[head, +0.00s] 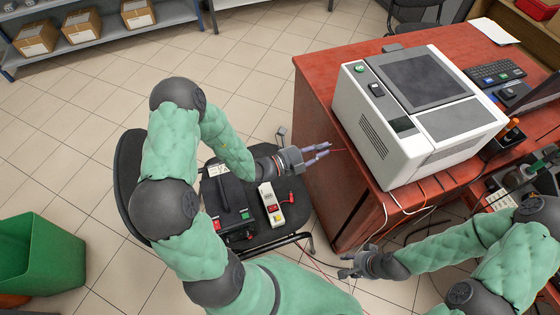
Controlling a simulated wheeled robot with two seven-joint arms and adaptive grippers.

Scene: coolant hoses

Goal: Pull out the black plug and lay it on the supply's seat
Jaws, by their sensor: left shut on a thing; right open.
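My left gripper (318,152) is in front of the red desk's left side, above and right of the chair. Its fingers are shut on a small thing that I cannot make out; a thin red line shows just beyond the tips. No black plug can be told apart in this view. A black box with a handle (228,202), seemingly the supply, stands on the black chair seat (258,240). A white unit with a red switch (271,205) lies beside it, and a small red plug (290,198) lies to its right. My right gripper (358,262) is open, low before the desk.
A white machine with a dark screen (420,115) stands on the red desk (312,85); thin cables hang below it. A keyboard (495,74) is behind it. A green bin (40,255) stands at the left. Tiled floor is free behind the chair.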

